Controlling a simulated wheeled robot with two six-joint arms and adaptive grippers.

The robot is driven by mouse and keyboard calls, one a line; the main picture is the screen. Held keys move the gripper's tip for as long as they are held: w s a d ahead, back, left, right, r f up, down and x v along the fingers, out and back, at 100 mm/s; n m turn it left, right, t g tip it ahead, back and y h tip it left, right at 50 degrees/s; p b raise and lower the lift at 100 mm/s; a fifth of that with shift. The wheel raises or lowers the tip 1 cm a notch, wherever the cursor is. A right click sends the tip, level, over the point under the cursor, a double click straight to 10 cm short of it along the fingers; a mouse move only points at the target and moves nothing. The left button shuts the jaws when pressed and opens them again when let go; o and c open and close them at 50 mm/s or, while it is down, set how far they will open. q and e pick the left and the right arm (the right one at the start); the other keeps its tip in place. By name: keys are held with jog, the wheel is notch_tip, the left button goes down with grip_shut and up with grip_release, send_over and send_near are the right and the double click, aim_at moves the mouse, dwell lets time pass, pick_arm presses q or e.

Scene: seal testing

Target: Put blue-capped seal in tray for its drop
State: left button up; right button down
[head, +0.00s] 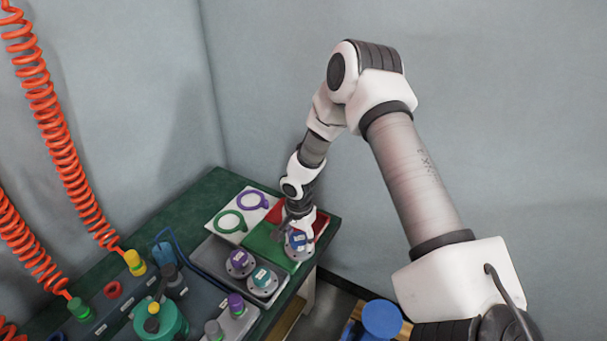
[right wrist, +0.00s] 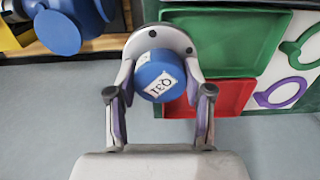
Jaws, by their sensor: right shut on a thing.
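The blue-capped seal (head: 298,241) has a round grey flange, and in the right wrist view its blue cap (right wrist: 160,76) carries a white printed label. My right gripper (right wrist: 160,100) is shut on it, with one finger on each side. In the head view the right gripper (head: 297,220) holds it at the right edge of the green tray (head: 268,241) and red tray (head: 320,222). Whether it touches a tray is unclear. The red tray (right wrist: 228,97) and green tray (right wrist: 245,45) lie behind it in the right wrist view. My left gripper is not in view.
A grey tray (head: 213,250) holds a purple-capped seal (head: 239,262) and a teal-capped seal (head: 263,280). A white board (head: 233,208) bears a green ring and a purple ring. Fittings and orange coiled hoses (head: 55,140) stand left. Blue objects (head: 382,318) sit low, right of the table.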

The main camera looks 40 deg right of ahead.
jog(key=shift+s+d+f, duration=0.1)
jog(key=shift+d+f, duration=0.05)
jog(key=w+d+f+b, duration=0.1)
jog(key=w+d, duration=0.2)
jog(key=w+d+f, duration=0.2)
jog(key=w+d, duration=0.1)
jog(key=d, duration=0.1)
jog(key=w+d+f+b, duration=0.1)
jog(key=w+d, duration=0.3)
jog(key=shift+w+d+f+b, duration=0.1)
jog(key=shift+d+f+b, duration=0.1)
jog(key=shift+b, duration=0.15)
jog(key=shift+w+f, duration=0.1)
jog(key=shift+f, duration=0.2)
jog(key=shift+f, duration=0.1)
jog(key=shift+c, duration=2.3)
grip_release()
jog(key=shift+a, duration=0.1)
